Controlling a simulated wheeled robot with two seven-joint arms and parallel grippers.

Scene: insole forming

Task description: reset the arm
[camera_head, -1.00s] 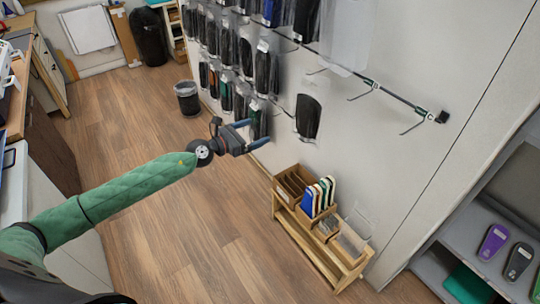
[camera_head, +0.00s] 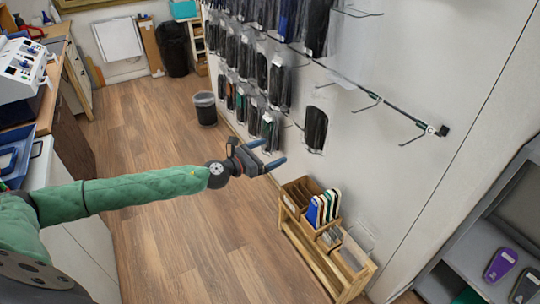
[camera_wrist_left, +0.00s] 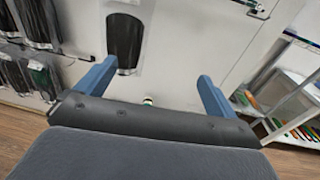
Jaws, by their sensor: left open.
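My left arm comes in from the left in the head view in a green sleeve. My left gripper (camera_head: 271,153) is open, with nothing between its fingers, and is in front of the wall of packaged insoles. In the left wrist view the two blue fingers of my left gripper (camera_wrist_left: 157,90) stand wide apart. A black packaged insole (camera_wrist_left: 125,42) hangs on the white wall beyond the left finger. The same insole hangs in the head view (camera_head: 315,130), to the upper right of the gripper. My right gripper is not in view.
A wooden rack (camera_head: 318,255) with boxes and insoles stands on the floor below right of my gripper. Metal hooks (camera_head: 412,134) stick out of the wall.

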